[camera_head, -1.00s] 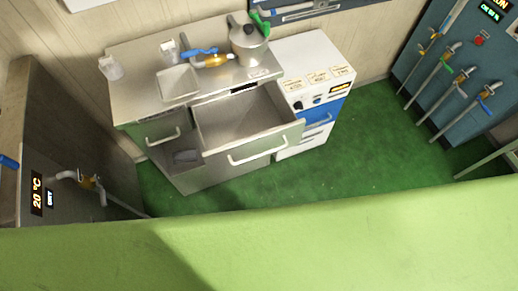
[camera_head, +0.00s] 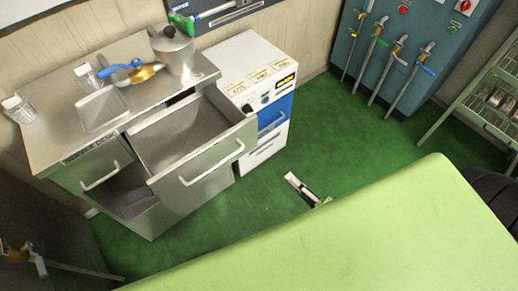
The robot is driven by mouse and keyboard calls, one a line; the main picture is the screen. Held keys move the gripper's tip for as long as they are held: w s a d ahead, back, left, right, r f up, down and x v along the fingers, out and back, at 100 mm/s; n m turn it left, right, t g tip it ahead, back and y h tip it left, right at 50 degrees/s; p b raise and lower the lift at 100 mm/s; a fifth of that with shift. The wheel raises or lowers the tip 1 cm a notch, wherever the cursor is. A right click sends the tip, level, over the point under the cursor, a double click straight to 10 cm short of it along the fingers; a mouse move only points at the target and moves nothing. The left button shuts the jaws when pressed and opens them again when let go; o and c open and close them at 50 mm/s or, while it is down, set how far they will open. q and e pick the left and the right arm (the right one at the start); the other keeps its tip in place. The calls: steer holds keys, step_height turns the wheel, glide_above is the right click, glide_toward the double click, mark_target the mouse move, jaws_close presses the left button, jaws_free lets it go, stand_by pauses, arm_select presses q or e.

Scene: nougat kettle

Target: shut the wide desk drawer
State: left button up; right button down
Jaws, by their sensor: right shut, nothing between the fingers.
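The wide desk drawer (camera_head: 165,171) is pulled well out of the steel desk (camera_head: 50,140). Its inside looks empty, and a pale bar handle (camera_head: 212,166) runs across its front. My right gripper (camera_head: 292,180) is shut and empty. In the picture it shows over the green floor, to the right of the drawer front and apart from it. My left gripper is not in view.
A narrower drawer front (camera_head: 88,170) with a handle is at the desk's left. A white cabinet (camera_head: 255,72) with a blue drawer stands right of the desk. A pot (camera_head: 173,52) sits on the desktop. Green floor (camera_head: 340,135) is clear to the right. A metal rack (camera_head: 490,95) stands far right.

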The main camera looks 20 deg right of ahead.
step_height(320, 180, up, 4)
steer(key=m+t+y, duration=0.1)
steer(key=p, duration=0.1)
glide_toward(253, 136)
steer(key=x, duration=0.7)
steer(key=shift+w, duration=0.1)
